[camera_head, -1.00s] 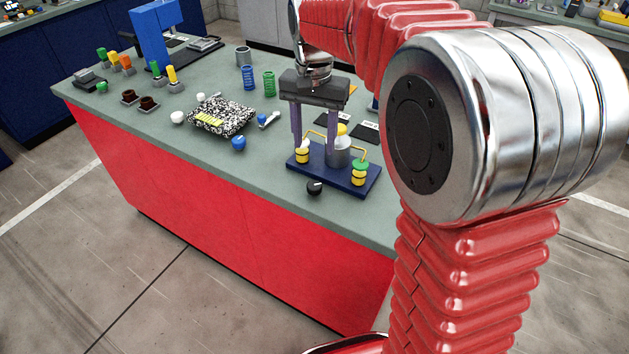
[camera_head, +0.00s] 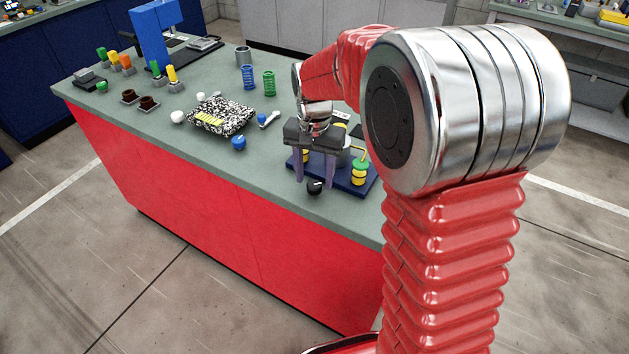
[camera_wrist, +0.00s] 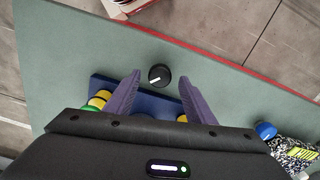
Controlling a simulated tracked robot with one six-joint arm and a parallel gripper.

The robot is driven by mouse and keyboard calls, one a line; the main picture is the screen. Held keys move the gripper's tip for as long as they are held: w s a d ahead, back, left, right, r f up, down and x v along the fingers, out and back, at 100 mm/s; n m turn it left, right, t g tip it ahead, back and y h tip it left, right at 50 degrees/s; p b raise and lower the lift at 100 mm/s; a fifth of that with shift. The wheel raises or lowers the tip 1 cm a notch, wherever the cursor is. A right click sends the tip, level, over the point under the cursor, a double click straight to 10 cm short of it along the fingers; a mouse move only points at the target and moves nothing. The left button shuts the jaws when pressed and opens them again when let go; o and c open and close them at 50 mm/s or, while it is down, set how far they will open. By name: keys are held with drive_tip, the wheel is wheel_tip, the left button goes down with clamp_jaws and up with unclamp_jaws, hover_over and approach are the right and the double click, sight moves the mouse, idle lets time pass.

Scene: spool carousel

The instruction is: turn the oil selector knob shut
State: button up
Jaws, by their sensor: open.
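The black selector knob (camera_head: 314,188) with a white mark stands at the front edge of the blue base plate (camera_head: 357,188). In the wrist view the knob (camera_wrist: 159,75) shows between the fingertips, its white mark pointing to the left. My gripper (camera_head: 313,182) is open, its two purple fingers pointing down, one on each side of the knob with a gap. It also shows in the wrist view (camera_wrist: 160,81). I cannot tell how far above the bench the tips are. The gripper hides part of the base plate.
A yellow and green fitting (camera_head: 360,172) and a grey cylinder (camera_head: 344,157) stand on the plate behind the gripper. A blue ball-like knob (camera_head: 239,143) and a speckled pad (camera_head: 222,117) lie to the left. The bench's front edge is close to the knob.

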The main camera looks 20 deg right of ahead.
drive_tip(key=shift+f, duration=1.1)
drive_tip(key=shift+c, duration=0.4)
drive_tip(key=c, duration=0.9)
